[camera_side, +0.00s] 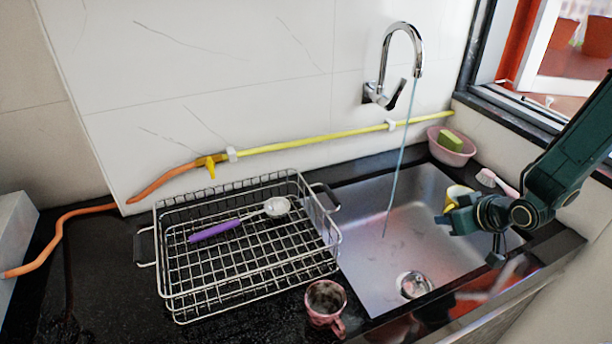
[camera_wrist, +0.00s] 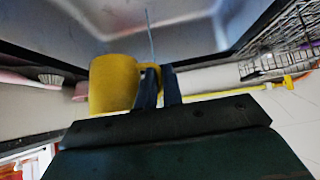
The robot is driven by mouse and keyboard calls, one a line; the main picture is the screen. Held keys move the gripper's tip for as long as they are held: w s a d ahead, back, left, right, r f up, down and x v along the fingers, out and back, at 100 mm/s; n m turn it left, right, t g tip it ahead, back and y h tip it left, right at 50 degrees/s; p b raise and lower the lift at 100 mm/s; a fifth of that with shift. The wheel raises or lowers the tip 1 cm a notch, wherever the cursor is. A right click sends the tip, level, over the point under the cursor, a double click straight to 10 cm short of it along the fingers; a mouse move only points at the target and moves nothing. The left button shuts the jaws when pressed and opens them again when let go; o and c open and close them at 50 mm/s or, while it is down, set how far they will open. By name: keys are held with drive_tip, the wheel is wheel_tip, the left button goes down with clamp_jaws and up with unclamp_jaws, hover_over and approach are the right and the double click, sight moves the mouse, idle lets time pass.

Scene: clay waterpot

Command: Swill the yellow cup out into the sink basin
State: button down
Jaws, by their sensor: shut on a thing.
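The yellow cup (camera_side: 457,194) is held over the right side of the metal sink basin (camera_side: 370,250). My gripper (camera_side: 447,214) is shut on it. In the wrist view the cup (camera_wrist: 113,84) sits left of my gripper's fingers (camera_wrist: 160,74), which close on its handle. I cannot tell what is inside the cup. A thin stream of water (camera_side: 397,160) runs from the chrome tap (camera_side: 403,32) into the basin. The cup is to the right of the stream, apart from it. The round drain (camera_side: 414,285) lies near the basin's front.
A pinkish mug (camera_side: 326,304) stands at the front edge. A pink bowl with a green sponge (camera_side: 450,140) and a pink brush (camera_side: 497,182) lie behind and right of the basin.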

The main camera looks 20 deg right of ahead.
drive_tip(key=shift+s+f, duration=0.45)
drive_tip(key=shift+f, duration=0.05)
drive_tip(key=w+a+f+n+g+y, duration=0.2)
drive_tip(key=w+a+n+y, duration=0.3)
drive_tip(key=n, duration=0.4)
drive_tip(key=shift+w+a+g, duration=0.4)
drive_tip(key=shift+w+a, duration=0.4)
drive_tip(key=shift+a, duration=0.3)
drive_tip(key=shift+f, duration=0.35)
drive_tip(key=f+h, duration=0.1)
drive_tip(key=f+n+h, duration=0.1)
drive_tip(key=f, duration=0.1)
drive_tip(key=f+h, duration=0.1)
drive_tip(key=h, duration=0.1)
drive_tip(key=shift+d+f+n, duration=0.3)
drive_tip(key=shift+d+f, duration=0.05)
